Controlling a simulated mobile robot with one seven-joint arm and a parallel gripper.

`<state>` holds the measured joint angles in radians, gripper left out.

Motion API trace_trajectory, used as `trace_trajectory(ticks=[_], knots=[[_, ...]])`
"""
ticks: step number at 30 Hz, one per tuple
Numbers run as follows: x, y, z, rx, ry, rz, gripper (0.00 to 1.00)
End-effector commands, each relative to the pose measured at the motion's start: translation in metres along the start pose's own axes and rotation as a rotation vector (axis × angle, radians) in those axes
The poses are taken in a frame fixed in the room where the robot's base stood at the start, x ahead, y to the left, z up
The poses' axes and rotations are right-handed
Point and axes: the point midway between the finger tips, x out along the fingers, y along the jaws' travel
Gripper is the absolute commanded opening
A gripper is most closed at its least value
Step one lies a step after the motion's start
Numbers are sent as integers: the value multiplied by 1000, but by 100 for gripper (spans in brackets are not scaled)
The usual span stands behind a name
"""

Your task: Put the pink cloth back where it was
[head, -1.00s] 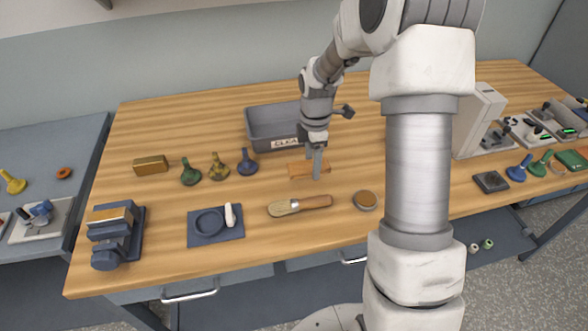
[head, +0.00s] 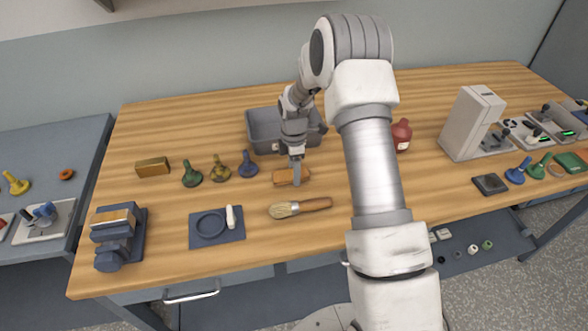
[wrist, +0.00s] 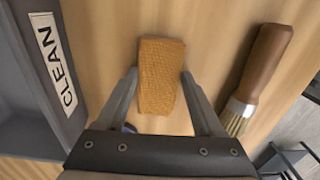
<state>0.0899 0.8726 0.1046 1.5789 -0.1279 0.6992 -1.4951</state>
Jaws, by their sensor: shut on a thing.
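I see no pink cloth in either view. My gripper (head: 297,180) is shut on an orange-tan textured block (head: 285,178), in front of the grey bin. In the wrist view the block (wrist: 161,90) lies between my two fingers (wrist: 158,75), its far end pointing away from me. I cannot tell whether it is a folded cloth or a sponge, or whether it touches the table. The grey bin (head: 262,118) stands behind my gripper, and its CLEAN label shows in the wrist view (wrist: 53,62).
A brush (head: 300,208) lies in front of the block. Bobbin-like pieces in green (head: 192,175), olive (head: 221,168) and blue (head: 248,166) stand to the left. A dark blue tray (head: 232,236) is at front left. A red bottle (head: 401,135) stands right of my arm.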

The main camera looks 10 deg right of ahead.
Motion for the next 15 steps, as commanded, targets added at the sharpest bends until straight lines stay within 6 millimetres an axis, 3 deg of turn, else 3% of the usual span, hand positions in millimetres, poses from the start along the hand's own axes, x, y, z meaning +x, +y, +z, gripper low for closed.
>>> trace_trajectory(ticks=[8,9,13,15], knots=[[5,0,0,0,1,0,24],[3,0,0,0,1,1,76],[3,0,0,0,1,0,99],[3,0,0,0,1,0,99]])
